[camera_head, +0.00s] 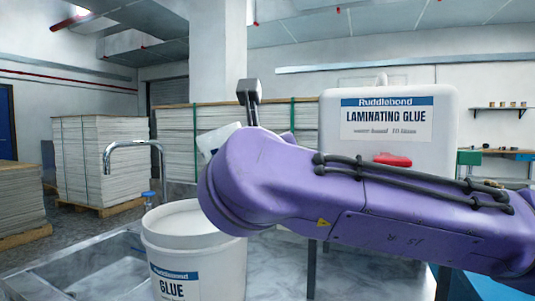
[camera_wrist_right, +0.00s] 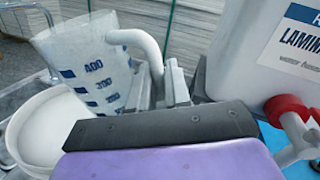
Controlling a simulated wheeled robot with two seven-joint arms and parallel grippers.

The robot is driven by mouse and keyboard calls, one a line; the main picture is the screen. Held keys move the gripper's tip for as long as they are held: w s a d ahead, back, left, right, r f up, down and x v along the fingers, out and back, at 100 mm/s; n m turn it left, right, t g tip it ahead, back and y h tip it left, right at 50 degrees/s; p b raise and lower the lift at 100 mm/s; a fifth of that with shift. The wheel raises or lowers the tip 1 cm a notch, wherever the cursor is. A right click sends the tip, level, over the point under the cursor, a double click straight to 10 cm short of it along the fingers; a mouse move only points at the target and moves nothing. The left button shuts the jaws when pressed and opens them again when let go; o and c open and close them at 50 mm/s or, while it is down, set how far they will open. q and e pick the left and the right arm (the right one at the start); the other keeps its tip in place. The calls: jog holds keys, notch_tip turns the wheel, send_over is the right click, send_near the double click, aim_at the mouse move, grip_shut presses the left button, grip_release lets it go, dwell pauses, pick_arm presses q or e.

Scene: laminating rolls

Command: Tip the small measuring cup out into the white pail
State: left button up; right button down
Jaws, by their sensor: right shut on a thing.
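The white pail (camera_head: 195,245), labelled GLUE, stands at the lower middle of the head view; its pale inside (camera_wrist_right: 50,125) shows at the left of the right wrist view. The measuring cup (camera_wrist_right: 90,65) is translucent with blue marks. My right gripper (camera_wrist_right: 172,82) is shut on its handle. In the head view, only a piece of the cup (camera_head: 215,138) shows past my purple right arm, above the pail's level and looking tilted. I cannot tell what the cup contains. My left gripper is not in view.
A large white laminating glue container (camera_head: 390,115) with a red tap (camera_head: 392,160) stands behind my right arm. A sink (camera_head: 90,270) with a metal tap (camera_head: 135,145) lies left of the pail. Stacked board pallets (camera_head: 100,160) stand at the back.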

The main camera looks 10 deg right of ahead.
jog(key=shift+w+a+f+m+t+b, duration=0.1)
jog(key=shift+w+f+m+t+b, duration=0.2)
jog(key=shift+f+b, duration=0.65)
jog(key=shift+w+f+m+t+b, duration=0.15)
jog(key=shift+f+m+b, duration=0.25)
jog(key=shift+b, duration=1.05)
jog(key=shift+w+a+f+m+t+b, duration=0.1)
jog(key=shift+w+f+m+t+b, duration=0.3)
jog(key=shift+b, duration=0.8)
jog(key=shift+s+f+y, duration=0.1)
jog(key=shift+s+y, duration=0.05)
jog(key=shift+y, duration=0.15)
notch_tip(320, 180, up, 6)
jog(key=p, duration=0.4)
jog(key=shift+p, duration=0.4)
